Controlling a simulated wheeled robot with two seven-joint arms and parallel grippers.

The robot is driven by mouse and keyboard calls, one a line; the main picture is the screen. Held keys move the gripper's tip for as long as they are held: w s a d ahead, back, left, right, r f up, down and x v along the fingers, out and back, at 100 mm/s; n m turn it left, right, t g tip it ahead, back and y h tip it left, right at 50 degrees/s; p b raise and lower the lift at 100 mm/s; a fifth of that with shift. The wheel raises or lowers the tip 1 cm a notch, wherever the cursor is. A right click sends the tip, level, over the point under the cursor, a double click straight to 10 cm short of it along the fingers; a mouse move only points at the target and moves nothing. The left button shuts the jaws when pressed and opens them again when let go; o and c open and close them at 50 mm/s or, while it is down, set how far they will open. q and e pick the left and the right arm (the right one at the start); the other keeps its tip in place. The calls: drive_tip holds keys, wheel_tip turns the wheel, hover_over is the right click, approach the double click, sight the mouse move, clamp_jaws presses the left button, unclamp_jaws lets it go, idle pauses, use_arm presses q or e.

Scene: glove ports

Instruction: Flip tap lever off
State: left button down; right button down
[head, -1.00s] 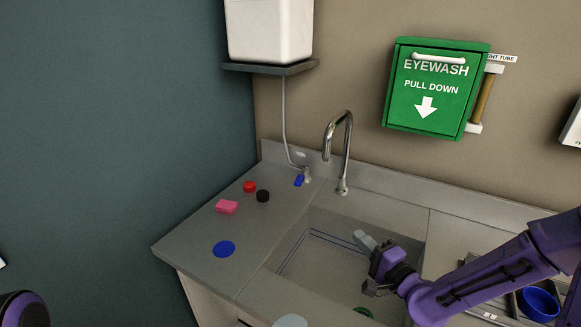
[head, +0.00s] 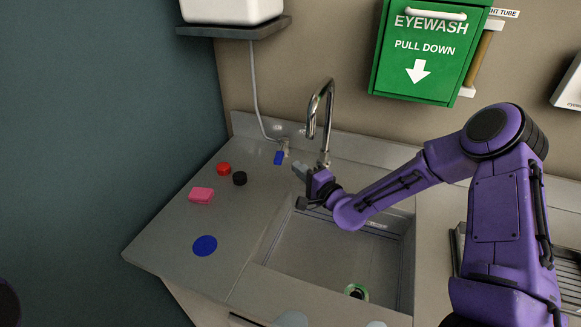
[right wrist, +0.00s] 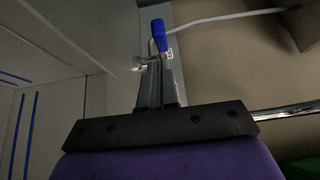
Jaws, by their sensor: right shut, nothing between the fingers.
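The tap lever (head: 279,157) is a small blue handle on a little valve (head: 285,146) at the back left of the counter, where a thin grey tube comes down. It also shows in the right wrist view (right wrist: 159,35), just beyond my fingertips. My right gripper (head: 298,169) is shut and empty, above the back left of the sink, a little right of and nearer than the lever. In the right wrist view the fingers (right wrist: 155,65) point at the lever; I cannot tell whether they touch it. My left gripper is not in view.
A tall chrome faucet (head: 325,115) stands right behind my right gripper. Red (head: 223,168) and black (head: 240,178) caps, a pink sponge (head: 201,195) and a blue disc (head: 204,245) lie on the left counter. The sink (head: 330,255) holds a green-rimmed round thing.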

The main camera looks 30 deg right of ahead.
drive_tip(key=shift+w+a+r, duration=0.1)
drive_tip(key=shift+w+a, duration=0.25)
drive_tip(key=shift+a, duration=0.25)
drive_tip(key=shift+w+a, duration=0.35)
drive_tip(key=shift+a, duration=0.2)
drive_tip(key=shift+s, duration=0.1)
